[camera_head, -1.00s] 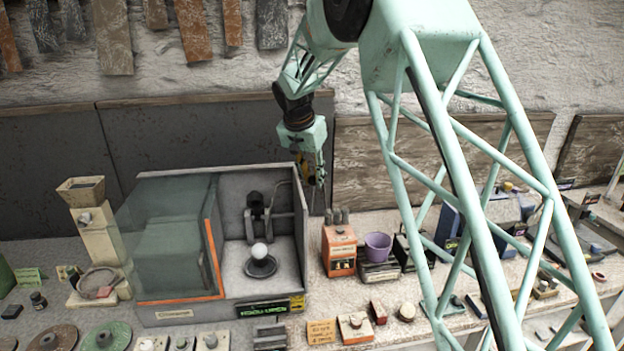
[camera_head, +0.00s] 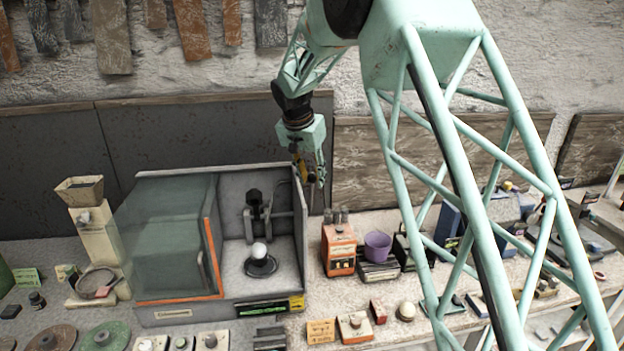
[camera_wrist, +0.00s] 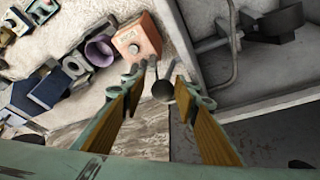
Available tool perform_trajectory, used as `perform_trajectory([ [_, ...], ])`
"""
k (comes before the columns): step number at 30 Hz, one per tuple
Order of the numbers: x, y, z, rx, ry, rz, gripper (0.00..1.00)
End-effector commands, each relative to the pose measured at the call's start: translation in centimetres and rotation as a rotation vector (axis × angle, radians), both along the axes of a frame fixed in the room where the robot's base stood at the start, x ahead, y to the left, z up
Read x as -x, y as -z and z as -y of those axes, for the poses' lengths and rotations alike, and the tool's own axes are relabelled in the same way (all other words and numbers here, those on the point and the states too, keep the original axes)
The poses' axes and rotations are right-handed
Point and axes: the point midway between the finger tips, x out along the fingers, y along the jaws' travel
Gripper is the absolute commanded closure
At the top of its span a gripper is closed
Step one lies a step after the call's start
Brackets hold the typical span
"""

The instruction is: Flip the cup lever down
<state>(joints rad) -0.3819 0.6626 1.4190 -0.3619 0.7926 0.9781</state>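My gripper (camera_wrist: 157,82) is open, with its two yellow-backed fingers apart in the wrist view. A dark round knob or cup (camera_wrist: 163,91) with a thin stem shows between the fingertips; I cannot tell whether it touches a finger. In the head view my gripper (camera_head: 313,183) hangs at the back right corner of the grey glass-fronted case (camera_head: 275,172). Inside the case a dark mechanism (camera_head: 256,205) stands behind a white ball (camera_head: 259,250) on a dark round base. Which part is the cup lever is not clear.
The case's right wall is close to my gripper. An orange box (camera_head: 339,250) with several upright pegs stands right of the case, beside a purple cup (camera_head: 378,246). Small blocks crowd the bench front. The wall board (camera_head: 430,160) is behind.

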Motion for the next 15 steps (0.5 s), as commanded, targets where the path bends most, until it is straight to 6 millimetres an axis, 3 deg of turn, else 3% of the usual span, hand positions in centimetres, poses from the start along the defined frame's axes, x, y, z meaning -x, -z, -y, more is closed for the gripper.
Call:
perform_trajectory([
  [15,2.1,-5.6,-0.7,0.0,0.0,0.002,0.73],
])
